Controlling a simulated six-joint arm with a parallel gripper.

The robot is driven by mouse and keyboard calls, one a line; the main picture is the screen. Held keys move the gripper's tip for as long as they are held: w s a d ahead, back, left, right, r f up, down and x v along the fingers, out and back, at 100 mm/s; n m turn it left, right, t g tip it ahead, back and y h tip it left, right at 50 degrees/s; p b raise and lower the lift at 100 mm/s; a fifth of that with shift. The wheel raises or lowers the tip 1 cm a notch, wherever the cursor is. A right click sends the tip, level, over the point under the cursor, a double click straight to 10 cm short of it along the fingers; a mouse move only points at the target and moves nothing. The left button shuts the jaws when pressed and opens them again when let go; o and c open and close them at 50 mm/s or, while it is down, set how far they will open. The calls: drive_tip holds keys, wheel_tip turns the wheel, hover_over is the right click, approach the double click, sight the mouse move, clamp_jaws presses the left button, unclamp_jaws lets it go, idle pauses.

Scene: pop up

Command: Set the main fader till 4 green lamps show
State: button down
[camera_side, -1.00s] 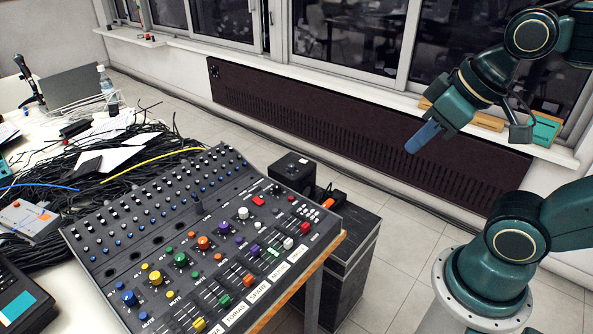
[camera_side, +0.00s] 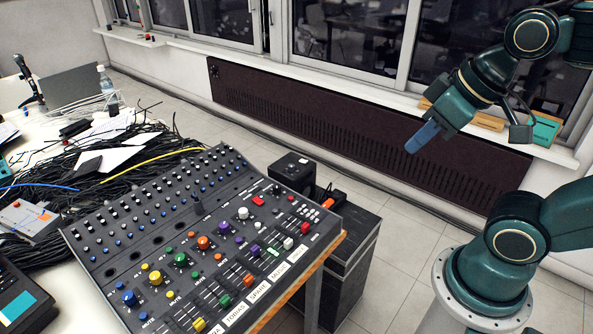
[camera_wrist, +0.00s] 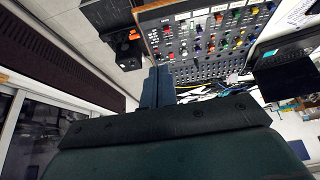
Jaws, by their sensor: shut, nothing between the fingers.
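The mixing desk (camera_side: 150,262) lies tilted on the table, with rows of small knobs at its back. I cannot tell for sure which is the main fader. Small red and light marks show near the desk's right end, but no lit green lamps can be made out. My gripper (camera_side: 423,137) has blue fingers, shut and empty, in the air right of the desk and well apart from it. In the wrist view the desk (camera_wrist: 205,70) appears upside down beyond the fingers (camera_wrist: 158,87).
A dark case (camera_side: 345,262) with a black box on top stands right of the desk. Cables (camera_side: 110,160) and a bottle (camera_side: 107,85) lie or stand on the table behind. A dark radiator (camera_side: 340,120) runs under the windows. The space between gripper and desk is open air.

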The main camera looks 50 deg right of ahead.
drive_tip(key=c, duration=1.7)
unclamp_jaws()
drive_tip(key=shift+o, duration=0.5)
drive_tip(key=shift+w+f+m, duration=0.1)
drive_tip(key=shift+w+m, duration=0.4)
drive_tip(key=shift+w, duration=0.2)
drive_tip(key=w+f+m+g, duration=0.2)
drive_tip(key=w+f+m, duration=0.3)
drive_tip(key=w+f, duration=0.1)
drive_tip(key=w+a+f+m+g, duration=0.1)
drive_tip(key=w+f+m, duration=0.5)
drive_tip(key=f, duration=0.2)
drive_tip(key=w+a+f+m+g, duration=0.1)
drive_tip(key=w+f+m+g, duration=0.1)
drive_tip(key=w+f+m, duration=0.3)
drive_tip(key=shift+w+f+m+g, duration=0.3)
drive_tip(key=shift+w+f, duration=0.8)
drive_tip(key=shift+f, duration=0.65)
